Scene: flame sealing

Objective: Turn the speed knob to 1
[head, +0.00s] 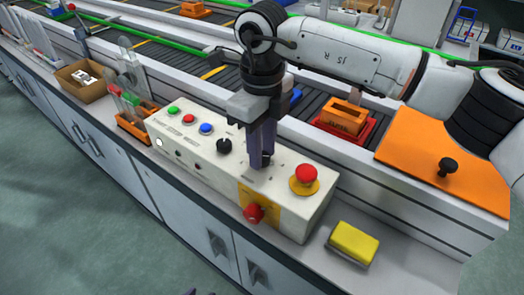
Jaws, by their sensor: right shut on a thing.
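The white control box (215,172) stands on the counter, with a row of buttons and knobs on its sloped top. My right gripper (261,163) points down onto the box, between a black knob (224,146) and the red emergency button (306,174). It is shut on a knob, taken to be the speed knob, which its fingers hide. The knob's pointer and scale marks cannot be read. Only a small dark tip, likely of my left gripper (190,292), shows at the bottom edge; its opening cannot be told.
Green, red and blue buttons (206,128) sit left on the box. A red switch on a yellow plate (245,197) is on its front. A yellow sponge-like block (354,243) lies to the right. An orange board (440,150) and conveyor (190,65) lie behind.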

